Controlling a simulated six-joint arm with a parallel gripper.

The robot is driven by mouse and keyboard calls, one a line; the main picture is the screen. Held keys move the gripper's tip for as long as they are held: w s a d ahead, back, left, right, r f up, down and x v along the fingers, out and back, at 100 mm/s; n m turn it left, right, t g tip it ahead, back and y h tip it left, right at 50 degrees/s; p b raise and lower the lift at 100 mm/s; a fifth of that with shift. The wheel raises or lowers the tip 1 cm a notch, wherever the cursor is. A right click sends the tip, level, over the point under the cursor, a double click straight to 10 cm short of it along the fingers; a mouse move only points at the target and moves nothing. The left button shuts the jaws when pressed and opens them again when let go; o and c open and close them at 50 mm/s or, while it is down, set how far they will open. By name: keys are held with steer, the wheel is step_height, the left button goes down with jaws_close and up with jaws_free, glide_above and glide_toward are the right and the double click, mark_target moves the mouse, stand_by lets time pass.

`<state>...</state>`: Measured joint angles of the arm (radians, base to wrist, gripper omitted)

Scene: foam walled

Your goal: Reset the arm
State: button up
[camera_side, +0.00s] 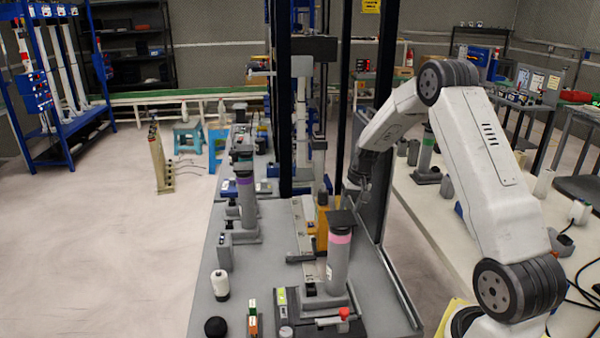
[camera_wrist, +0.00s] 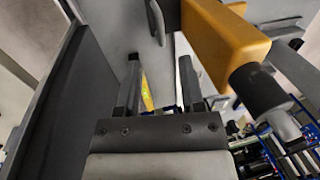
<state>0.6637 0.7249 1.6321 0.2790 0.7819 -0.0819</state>
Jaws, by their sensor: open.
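My arm is bent, with its white links on the right of the side view. My gripper (camera_side: 354,184) hangs at the end of the arm, just above and behind the pink-banded grey column, and its fingers are too small to make out there. In the wrist view, the two dark fingers of my gripper (camera_wrist: 160,72) stand apart with nothing held between them. An orange block (camera_wrist: 222,42) with a black cylindrical end lies to the right of the fingers, apart from them. An orange part (camera_side: 322,228) also shows beside the column in the side view.
The pink-banded column (camera_side: 339,255) stands on the grey bench (camera_side: 205,300) near my gripper. Dark upright posts (camera_side: 284,120) and a panel (camera_side: 370,215) stand close by. A dark panel (camera_wrist: 70,105) fills the wrist view's left. A white spool (camera_side: 220,285) stands at the bench's front left.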

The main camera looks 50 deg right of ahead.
steer(key=shift+a, duration=0.1)
steer(key=s+a+m, duration=0.5)
steer(key=s+a, duration=1.3)
steer(key=a, duration=0.1)
steer(key=w+a+r+n+t+h, duration=0.1)
steer(key=w+a+r+n, duration=0.3)
steer(key=a+n, duration=0.4)
steer(key=r+n, duration=0.1)
steer(key=n, duration=0.5)
steer(key=shift+w+a+h, duration=0.3)
steer(key=shift+w+a, duration=0.1)
